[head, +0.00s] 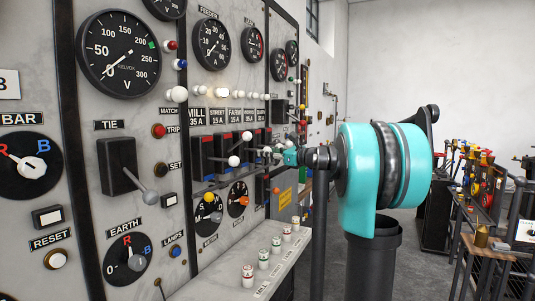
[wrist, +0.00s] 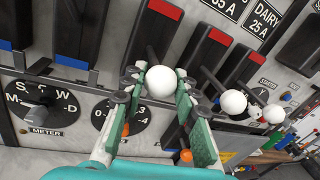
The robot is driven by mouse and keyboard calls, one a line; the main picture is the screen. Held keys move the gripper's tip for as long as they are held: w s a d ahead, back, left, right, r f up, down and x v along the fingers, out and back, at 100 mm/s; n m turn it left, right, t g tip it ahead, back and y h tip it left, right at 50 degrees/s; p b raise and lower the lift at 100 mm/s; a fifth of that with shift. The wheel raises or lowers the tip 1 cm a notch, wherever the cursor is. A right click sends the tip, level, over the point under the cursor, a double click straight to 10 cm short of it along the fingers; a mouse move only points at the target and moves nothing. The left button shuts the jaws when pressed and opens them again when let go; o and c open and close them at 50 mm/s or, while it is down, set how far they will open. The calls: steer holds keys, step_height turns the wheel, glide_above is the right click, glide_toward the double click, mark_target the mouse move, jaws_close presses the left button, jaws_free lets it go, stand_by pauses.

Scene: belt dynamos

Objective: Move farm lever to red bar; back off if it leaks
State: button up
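Tall black lever switches with red tops and blue bottoms line the marble panel, under a FARM label (head: 235,122) in the head view. My gripper (wrist: 160,78), with green-padded fingers, is open around a white lever knob (wrist: 160,84) in the wrist view. The knob nearly fills the gap; contact is unclear. This lever's own label is out of the wrist view, so I cannot confirm it is the farm lever. Its switch has a red top block (wrist: 165,8). My gripper also shows in the head view (head: 272,153), at the switch row. A DAIRY label (wrist: 266,20) stands farther right.
Neighbouring white knobs (wrist: 233,102) stand close on the right. METER (wrist: 40,112) and numbered dials lie below. An EARTH selector (head: 128,260) and TIE handle (head: 118,166) are at left. A ledge with several fuses (head: 264,259) juts out below; a cluttered rack (head: 480,205) stands right.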

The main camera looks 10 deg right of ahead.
jaws_close()
steer(key=shift+r, duration=0.1)
steer(key=shift+r+g+h, duration=0.6)
steer(key=shift+r+g, duration=0.1)
steer(key=shift+r, duration=0.35)
steer(key=r+h, duration=0.1)
steer(key=r+g+h, duration=0.1)
steer(key=a+r+g, duration=0.1)
steer(key=shift+w+r+n+h, duration=0.15)
steer(key=shift+w+n+h, duration=0.25)
steer(key=shift+w+a+r, duration=0.2)
steer(key=shift+a+r, duration=0.1)
steer(key=shift+r, duration=0.4)
steer(key=o, duration=0.9)
jaws_free()
